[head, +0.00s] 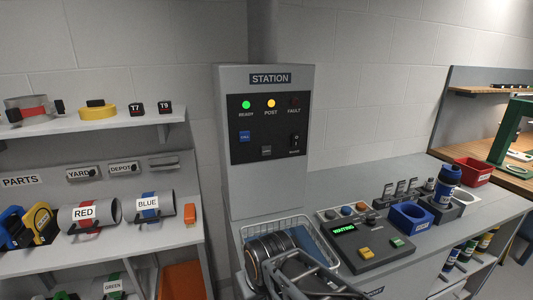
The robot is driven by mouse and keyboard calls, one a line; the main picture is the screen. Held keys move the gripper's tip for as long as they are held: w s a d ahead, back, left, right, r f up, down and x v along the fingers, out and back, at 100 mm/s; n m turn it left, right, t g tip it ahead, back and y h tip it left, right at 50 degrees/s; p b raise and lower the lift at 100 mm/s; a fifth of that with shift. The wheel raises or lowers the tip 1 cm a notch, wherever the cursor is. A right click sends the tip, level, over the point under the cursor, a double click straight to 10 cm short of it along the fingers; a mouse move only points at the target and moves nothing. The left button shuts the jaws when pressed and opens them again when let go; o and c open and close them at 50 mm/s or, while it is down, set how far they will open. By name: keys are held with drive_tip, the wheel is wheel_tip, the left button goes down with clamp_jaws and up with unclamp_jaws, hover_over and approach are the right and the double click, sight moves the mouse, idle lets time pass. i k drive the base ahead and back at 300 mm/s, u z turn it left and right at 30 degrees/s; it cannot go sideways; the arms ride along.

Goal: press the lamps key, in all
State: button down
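The grey station cabinet (233,170) stands against the wall in the middle, with a dark panel (287,120). Its green READY lamp and yellow POST lamp are lit; the red FAULT lamp is dark. Below them sit a blue key (244,137), a small grey key (266,151) with unreadable lettering, and a dark switch (295,139). I cannot tell which key is the lamps key. My arm is folded low at the bottom centre, and my gripper (312,281) seems to be there, far below the panel. Its fingers are not clear, and I see nothing held.
Parts shelves (95,122) stand left. The space before the panel is clear.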

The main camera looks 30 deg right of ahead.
sight(265, 150)
drive_tip(key=u, duration=1.35)
drive_tip(key=k, duration=0.6)
drive_tip(key=z, duration=1.2)
drive_tip(key=i, duration=0.5)
drive_tip(key=z, duration=0.1)
